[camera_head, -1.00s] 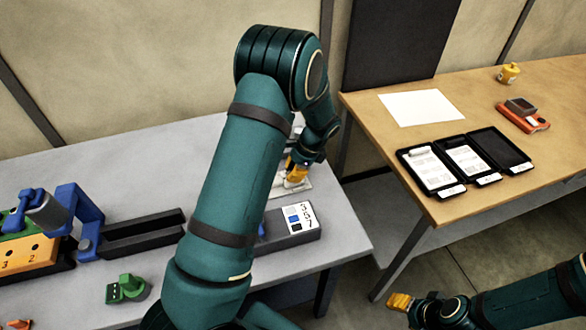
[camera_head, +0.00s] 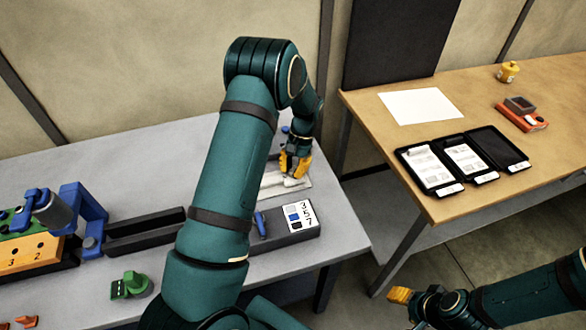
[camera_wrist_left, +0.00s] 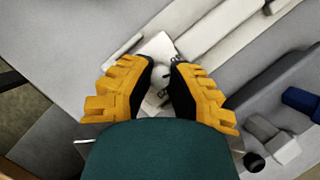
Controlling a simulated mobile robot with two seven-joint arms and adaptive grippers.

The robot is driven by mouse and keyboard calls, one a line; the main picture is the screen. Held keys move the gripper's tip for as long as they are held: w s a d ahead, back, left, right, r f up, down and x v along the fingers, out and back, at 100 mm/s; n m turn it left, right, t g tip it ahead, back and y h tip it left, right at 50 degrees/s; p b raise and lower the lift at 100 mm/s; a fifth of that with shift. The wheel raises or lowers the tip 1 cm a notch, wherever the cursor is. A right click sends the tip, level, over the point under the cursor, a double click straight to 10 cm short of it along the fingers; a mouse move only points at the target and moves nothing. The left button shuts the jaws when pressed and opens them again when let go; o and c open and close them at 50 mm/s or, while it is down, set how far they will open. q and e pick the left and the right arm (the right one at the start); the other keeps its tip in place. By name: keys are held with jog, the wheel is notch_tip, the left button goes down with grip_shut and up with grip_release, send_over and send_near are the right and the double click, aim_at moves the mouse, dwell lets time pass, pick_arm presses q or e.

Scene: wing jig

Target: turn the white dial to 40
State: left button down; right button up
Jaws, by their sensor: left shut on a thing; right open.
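The white dial (camera_wrist_left: 161,76) shows between the fingertips in the left wrist view, on a pale plate (camera_wrist_left: 158,46) at the end of a light rail. My left gripper (camera_wrist_left: 160,80) is shut on the dial, with one orange-and-black finger on each side of it. In the head view my left gripper (camera_head: 294,168) reaches down over the plate near the right end of the grey table. The dial's scale is mostly hidden by the fingers, so its reading cannot be told. My right gripper (camera_head: 400,296) is open and empty, over the floor at the lower right.
A dark block with a card marked 3 5 7 (camera_head: 300,215) lies just in front of the plate. A blue clamp (camera_head: 85,215), a green part (camera_head: 130,286) and a numbered orange block (camera_head: 30,255) stand left. A wooden table (camera_head: 390,150) holds a black case (camera_head: 432,184).

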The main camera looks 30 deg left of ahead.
pick_arm(q)
jog(key=shift+n+h, duration=0.7)
jog(key=shift+n, duration=1.3)
jog(key=c, duration=0.8)
grip_release()
jog(key=shift+c, duration=0.2)
jog(key=v, duration=1.2)
jog(key=shift+s+a, duration=0.2)
